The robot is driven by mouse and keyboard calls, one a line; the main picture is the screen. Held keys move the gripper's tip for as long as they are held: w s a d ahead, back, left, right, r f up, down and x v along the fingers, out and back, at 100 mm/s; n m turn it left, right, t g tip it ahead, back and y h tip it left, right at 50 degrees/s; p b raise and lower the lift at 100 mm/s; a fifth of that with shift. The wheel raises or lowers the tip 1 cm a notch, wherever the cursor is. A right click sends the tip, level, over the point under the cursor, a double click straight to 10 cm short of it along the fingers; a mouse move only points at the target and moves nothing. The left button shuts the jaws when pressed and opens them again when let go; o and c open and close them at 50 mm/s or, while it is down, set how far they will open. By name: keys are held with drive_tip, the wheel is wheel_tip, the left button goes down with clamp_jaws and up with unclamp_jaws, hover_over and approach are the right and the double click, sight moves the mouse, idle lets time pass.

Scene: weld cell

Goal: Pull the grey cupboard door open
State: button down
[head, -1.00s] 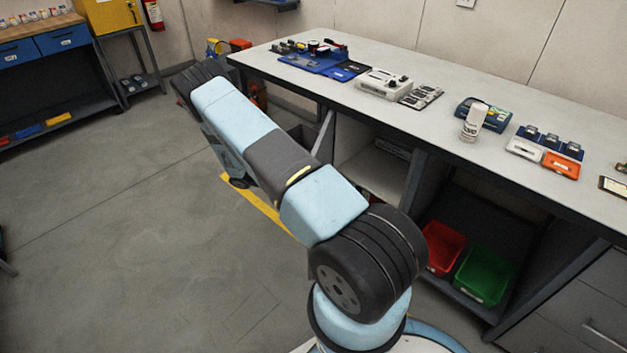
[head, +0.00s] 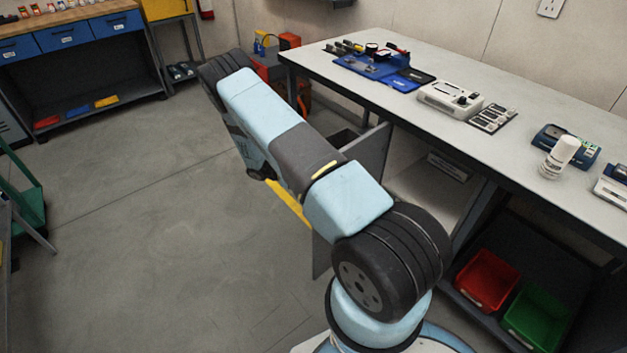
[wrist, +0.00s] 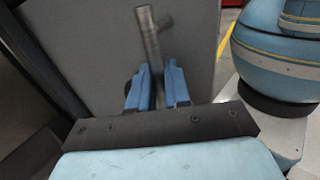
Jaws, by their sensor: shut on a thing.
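The grey cupboard door (head: 371,153) stands swung out from the cupboard under the long bench in the head view, partly hidden by my arm. It also fills the upper middle of the wrist view (wrist: 95,50). A grey metal bar handle (wrist: 149,35) stands on the door. My gripper (wrist: 157,88) has its blue fingers on either side of the handle's lower part and is shut on it. In the head view my gripper is hidden behind my arm.
The cupboard's inside (head: 425,178) shows a pale shelf. A red bin (head: 487,279) and a green bin (head: 538,318) sit in the bay to its right. Bench tools lie above. The floor (head: 150,240) on the left is clear. A green stand (head: 25,195) is at the left edge.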

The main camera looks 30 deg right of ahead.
drive_tip(key=shift+w, duration=0.15)
drive_tip(key=c, duration=1.3)
unclamp_jaws()
drive_tip(key=shift+c, duration=0.2)
drive_tip(key=shift+w+a, duration=0.1)
drive_tip(key=v, duration=1.3)
drive_tip(key=shift+w+a, duration=0.2)
drive_tip(key=shift+a, duration=0.05)
